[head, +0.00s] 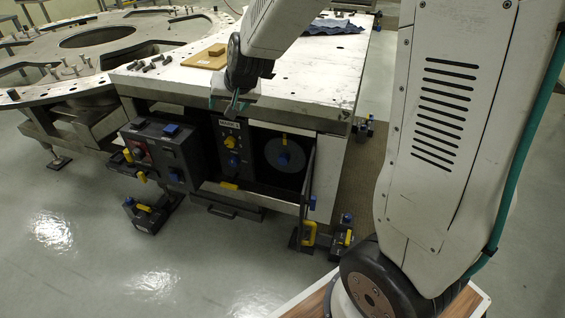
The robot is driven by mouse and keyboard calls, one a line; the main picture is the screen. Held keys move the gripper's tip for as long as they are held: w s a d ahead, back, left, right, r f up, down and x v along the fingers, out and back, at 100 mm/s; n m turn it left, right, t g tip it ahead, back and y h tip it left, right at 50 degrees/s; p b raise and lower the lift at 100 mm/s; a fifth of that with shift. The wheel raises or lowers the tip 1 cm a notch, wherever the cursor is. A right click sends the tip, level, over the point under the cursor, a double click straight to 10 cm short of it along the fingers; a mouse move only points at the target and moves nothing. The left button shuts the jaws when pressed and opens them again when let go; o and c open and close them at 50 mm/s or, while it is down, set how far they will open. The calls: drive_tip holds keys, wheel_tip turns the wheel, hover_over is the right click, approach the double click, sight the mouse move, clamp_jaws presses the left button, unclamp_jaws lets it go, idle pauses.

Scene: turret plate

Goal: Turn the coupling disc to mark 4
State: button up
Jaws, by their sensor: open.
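A round grey disc (272,148), which looks like the coupling disc, sits in a dark recess in the front of the white bench. Mark numbers are too small to read. My gripper (229,105) is open and hangs left of and above the disc, in front of the bench's front edge. It appears empty and apart from the disc. A dark panel (228,130) with yellow knobs stands just left of the disc.
A dark control box (163,150) with blue and red parts juts out at left. An open dark door (308,178) stands at the disc's right. Small dark blocks with yellow handles stand on the floor. Wooden pieces (206,58) and a blue cloth (333,27) lie on the bench (314,85).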

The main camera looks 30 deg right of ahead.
sight(283, 161)
drive_tip(key=w+d+f+m+t+h, duration=0.1)
drive_tip(key=w+d+f+m+h, duration=0.15)
drive_tip(key=w+f, duration=0.35)
drive_tip(key=w+d+f+m+t+h, duration=0.15)
drive_tip(key=w+d+f, duration=0.25)
drive_tip(key=f, duration=0.4)
drive_tip(key=w+d+f+m+t+h, duration=0.1)
drive_tip(key=w+d+f+h, duration=0.2)
drive_tip(key=f, duration=0.4)
drive_tip(key=s+d+f+m+h, duration=0.1)
drive_tip(key=s+d+f+h, duration=0.3)
drive_tip(key=f, duration=0.5)
drive_tip(key=s+d+f+m+h, duration=0.2)
drive_tip(key=s+d+f+h, duration=0.15)
drive_tip(key=f, duration=0.65)
drive_tip(key=x, duration=0.8)
drive_tip(key=shift+s+d+r, duration=0.1)
drive_tip(key=shift+s+r, duration=0.05)
drive_tip(key=shift+s, duration=0.05)
drive_tip(key=c, duration=1.4)
drive_tip(key=shift+d, duration=0.1)
